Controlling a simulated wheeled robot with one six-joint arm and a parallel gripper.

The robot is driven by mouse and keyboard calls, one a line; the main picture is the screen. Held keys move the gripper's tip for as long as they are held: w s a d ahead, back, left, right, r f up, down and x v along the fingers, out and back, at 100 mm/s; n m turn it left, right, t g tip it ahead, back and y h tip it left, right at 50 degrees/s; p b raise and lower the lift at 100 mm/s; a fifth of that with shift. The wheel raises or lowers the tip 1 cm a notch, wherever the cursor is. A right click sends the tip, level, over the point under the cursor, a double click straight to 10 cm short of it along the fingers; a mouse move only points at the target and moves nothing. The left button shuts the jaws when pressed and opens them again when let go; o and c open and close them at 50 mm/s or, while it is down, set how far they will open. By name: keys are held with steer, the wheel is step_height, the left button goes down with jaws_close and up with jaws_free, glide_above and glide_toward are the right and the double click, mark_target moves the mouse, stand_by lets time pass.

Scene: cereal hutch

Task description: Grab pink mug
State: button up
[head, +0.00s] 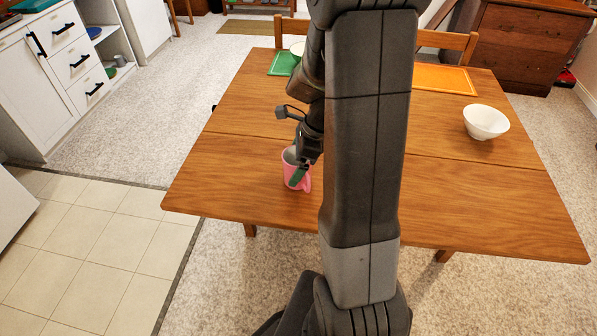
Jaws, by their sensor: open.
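The pink mug (289,178) stands upright on the wooden table, near its front edge and left of my arm. Its handle is at its right side, toward my arm.
The wooden table (460,205) has a white bowl (486,122) at right. A green mat (281,65) and an orange mat (447,80) lie at the back, with another white bowl (297,48) partly hidden by my arm. White cabinets (62,75) stand at left. The table's front right is clear.

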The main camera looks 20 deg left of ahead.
steer(key=c, duration=1.2)
